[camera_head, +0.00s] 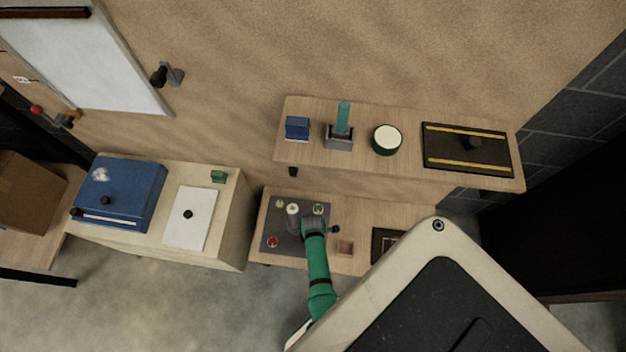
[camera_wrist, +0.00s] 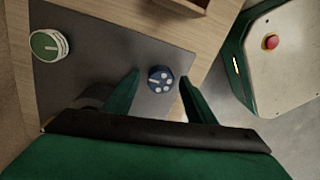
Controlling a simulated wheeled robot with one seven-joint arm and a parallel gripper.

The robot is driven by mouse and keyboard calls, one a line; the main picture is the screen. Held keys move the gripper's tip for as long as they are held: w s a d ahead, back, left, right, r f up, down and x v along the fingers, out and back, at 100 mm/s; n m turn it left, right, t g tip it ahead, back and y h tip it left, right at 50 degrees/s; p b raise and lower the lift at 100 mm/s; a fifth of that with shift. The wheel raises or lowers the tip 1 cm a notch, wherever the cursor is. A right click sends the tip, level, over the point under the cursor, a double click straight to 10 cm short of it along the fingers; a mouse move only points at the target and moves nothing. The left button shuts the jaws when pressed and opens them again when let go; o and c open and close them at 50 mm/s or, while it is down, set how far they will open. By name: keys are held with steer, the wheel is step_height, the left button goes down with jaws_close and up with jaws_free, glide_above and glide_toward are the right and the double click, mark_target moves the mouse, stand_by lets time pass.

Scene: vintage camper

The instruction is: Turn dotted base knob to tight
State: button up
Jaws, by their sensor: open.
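The dotted knob (camera_wrist: 161,79) shows in the wrist view as a dark blue round knob with several white dots and a short white mark on top. It stands on a grey panel (camera_wrist: 90,75). My gripper (camera_wrist: 158,81) is open, with one green finger on each side of the knob; I cannot tell whether either finger touches it. In the head view my gripper (camera_head: 313,226) is over the right part of the grey panel (camera_head: 287,244), and the dotted knob is hidden there. No label reading "tight" is legible.
A green-topped knob (camera_wrist: 49,45) with a white mark stands at the left in the wrist view. On the panel in the head view are a white cylinder (camera_head: 293,211) and a red-topped knob (camera_head: 272,242). A shelf (camera_head: 400,171) overhangs behind.

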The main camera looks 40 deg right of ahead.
steer(key=shift+f, duration=0.2)
steer(key=c, duration=1)
steer(key=shift+c, duration=0.2)
